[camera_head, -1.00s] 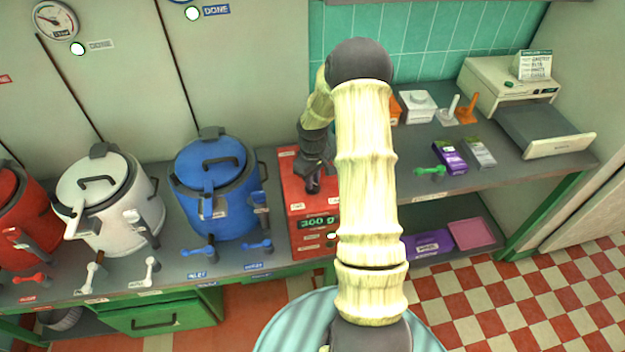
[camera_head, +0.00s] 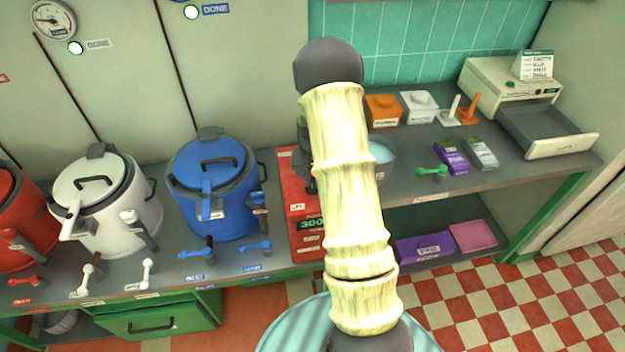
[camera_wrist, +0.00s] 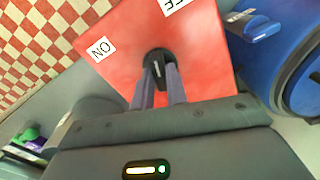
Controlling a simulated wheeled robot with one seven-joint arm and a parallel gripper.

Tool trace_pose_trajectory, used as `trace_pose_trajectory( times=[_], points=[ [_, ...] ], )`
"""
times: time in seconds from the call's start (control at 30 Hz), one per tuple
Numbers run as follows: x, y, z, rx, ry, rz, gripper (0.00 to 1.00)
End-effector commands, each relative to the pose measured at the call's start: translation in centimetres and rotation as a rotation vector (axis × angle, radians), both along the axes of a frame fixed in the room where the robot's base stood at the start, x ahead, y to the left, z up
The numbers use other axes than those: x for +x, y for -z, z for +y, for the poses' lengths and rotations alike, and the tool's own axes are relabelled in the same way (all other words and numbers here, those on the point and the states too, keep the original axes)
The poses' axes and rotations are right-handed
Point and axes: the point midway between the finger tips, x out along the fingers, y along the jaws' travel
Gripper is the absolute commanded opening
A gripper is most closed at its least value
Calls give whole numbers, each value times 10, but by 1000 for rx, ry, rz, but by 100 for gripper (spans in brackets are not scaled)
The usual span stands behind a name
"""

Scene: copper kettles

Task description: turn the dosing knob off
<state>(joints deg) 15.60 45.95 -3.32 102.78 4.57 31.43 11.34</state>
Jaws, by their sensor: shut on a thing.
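The dosing knob (camera_wrist: 155,55) is a black round knob with a pale mark, on the top face of a red box (camera_wrist: 120,60). My gripper (camera_wrist: 160,76) is shut on the knob, one grey finger on each side of it. A white "ON" label (camera_wrist: 101,48) lies to the left of the knob, and another label (camera_wrist: 176,3), cut by the frame's edge, lies above it. In the head view the red dosing box (camera_head: 300,208) stands right of the blue kettle (camera_head: 212,190), with a "300" display on its front. There my arm hides the knob and the fingertips.
White (camera_head: 105,210) and red (camera_head: 15,235) kettles stand farther left, with small levers along the counter's front. The blue kettle is close beside the red box.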

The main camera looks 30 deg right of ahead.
Motion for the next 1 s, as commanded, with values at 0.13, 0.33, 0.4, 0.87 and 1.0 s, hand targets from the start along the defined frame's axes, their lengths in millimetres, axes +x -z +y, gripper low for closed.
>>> trace_pose_trajectory(
  times=[0.13,0.33,0.4,0.87,1.0],
  points=[
    [1,-1,0,-1,135,-3,0],
    [1,-1,0,-1,303,-3,0],
    [1,-1,1,-1,352,-3,0],
    [2,-1,1,0,502,-4,0],
    [2,-1,1,0,504,-4,0]
  ],
)
